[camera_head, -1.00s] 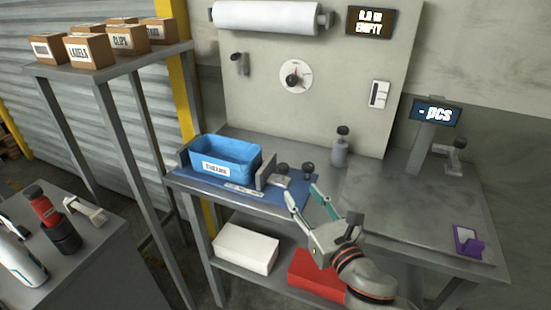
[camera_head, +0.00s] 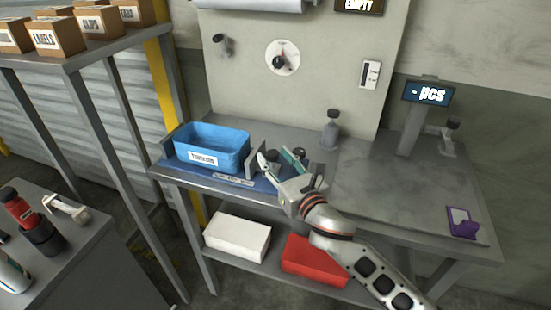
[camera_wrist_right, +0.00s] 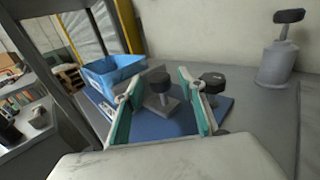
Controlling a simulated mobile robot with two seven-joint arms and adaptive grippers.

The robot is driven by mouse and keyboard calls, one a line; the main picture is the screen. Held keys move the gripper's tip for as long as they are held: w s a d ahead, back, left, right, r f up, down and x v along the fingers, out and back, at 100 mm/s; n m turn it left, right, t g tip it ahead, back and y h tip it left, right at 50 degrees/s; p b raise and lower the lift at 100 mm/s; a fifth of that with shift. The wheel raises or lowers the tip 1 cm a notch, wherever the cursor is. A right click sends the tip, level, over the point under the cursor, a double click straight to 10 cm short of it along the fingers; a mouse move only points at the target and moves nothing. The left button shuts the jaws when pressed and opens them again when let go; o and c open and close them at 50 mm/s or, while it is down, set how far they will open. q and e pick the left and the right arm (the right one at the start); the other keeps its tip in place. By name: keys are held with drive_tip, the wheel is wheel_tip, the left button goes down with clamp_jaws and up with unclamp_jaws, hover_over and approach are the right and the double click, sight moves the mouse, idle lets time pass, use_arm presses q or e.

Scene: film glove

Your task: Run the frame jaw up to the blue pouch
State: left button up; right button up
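The blue pouch (camera_head: 213,147) is an open, box-shaped container with a white label, standing on a blue mat (camera_head: 232,181) on the bench. The frame jaw looks to be the grey upright plate (camera_head: 257,158) just right of the pouch. My right gripper (camera_head: 274,156) is open over the mat's right part. In the right wrist view, a black knob (camera_wrist_right: 156,78) on a grey block stands between or just beyond its fingers; contact cannot be told. A second black knob (camera_wrist_right: 212,80) is by the right finger. The pouch (camera_wrist_right: 112,74) is beyond the left finger. My left gripper is not in view.
A grey bottle-like post with black top (camera_head: 331,128) stands behind. A display (camera_head: 428,93) and a purple item (camera_head: 463,223) are at the right. The bench's right half is mostly bare. White (camera_head: 237,237) and red (camera_head: 315,260) boxes sit on the lower shelf.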

sight(257, 152)
clamp_jaws()
drive_tip(key=shift+w+a, duration=0.3)
drive_tip(key=shift+a, duration=0.45)
drive_tip(key=shift+w+a, duration=0.25)
drive_tip(key=shift+a, duration=0.5)
drive_tip(key=shift+w+a, duration=0.3)
drive_tip(key=shift+a, duration=0.45)
unclamp_jaws()
drive_tip(key=v, duration=1.2)
